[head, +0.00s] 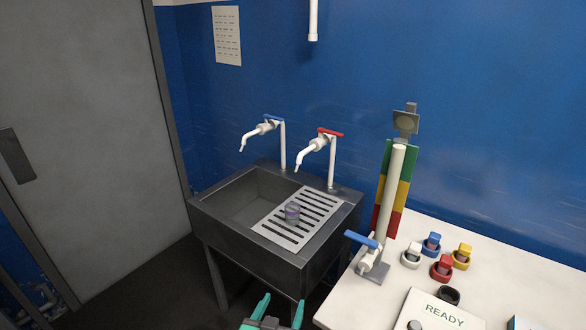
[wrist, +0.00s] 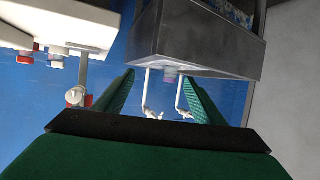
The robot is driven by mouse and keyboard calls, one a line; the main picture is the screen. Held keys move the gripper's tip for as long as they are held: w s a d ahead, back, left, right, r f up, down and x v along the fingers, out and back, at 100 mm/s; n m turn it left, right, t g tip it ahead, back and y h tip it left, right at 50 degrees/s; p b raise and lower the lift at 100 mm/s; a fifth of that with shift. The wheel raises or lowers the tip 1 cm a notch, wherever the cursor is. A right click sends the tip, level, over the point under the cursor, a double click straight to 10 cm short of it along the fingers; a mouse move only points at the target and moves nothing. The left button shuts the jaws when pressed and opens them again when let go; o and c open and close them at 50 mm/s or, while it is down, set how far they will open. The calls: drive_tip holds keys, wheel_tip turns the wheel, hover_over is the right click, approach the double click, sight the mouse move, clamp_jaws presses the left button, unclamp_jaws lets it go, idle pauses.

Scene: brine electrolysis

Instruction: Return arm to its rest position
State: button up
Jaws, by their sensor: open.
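My gripper (head: 281,304) shows at the bottom edge of the head view, in front of the sink and left of the white table. Its two green fingers are apart, with nothing seen between them. In the wrist view my gripper (wrist: 158,78) is also open, and the picture looks upside down. The fingers point towards the sink (wrist: 205,42) and its taps (wrist: 150,98), which lie beyond them. Most of my arm is hidden in the head view.
The white table (head: 335,312) at right carries an upright tube (head: 391,195), a blue-handled valve (head: 366,241) and several coloured knobs (head: 443,267). A grey door (head: 85,130) stands at left.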

drive_tip(key=s+d+f+n+y, duration=0.1)
drive_tip(key=s+f+n+y, duration=0.1)
drive_tip(key=s+f, duration=0.5)
drive_tip(key=s+d+f+n+y, duration=0.15)
drive_tip(key=s+f, duration=0.25)
drive_tip(key=s, duration=0.6)
drive_tip(key=s+r+t, duration=0.1)
drive_tip(key=s+r, duration=0.1)
drive_tip(key=s, duration=0.7)
drive_tip(key=s+r+t, duration=0.1)
drive_tip(key=s+r, duration=0.1)
drive_tip(key=s, duration=0.8)
drive_tip(key=shift+s+m, duration=0.2)
drive_tip(key=shift+m, duration=0.25)
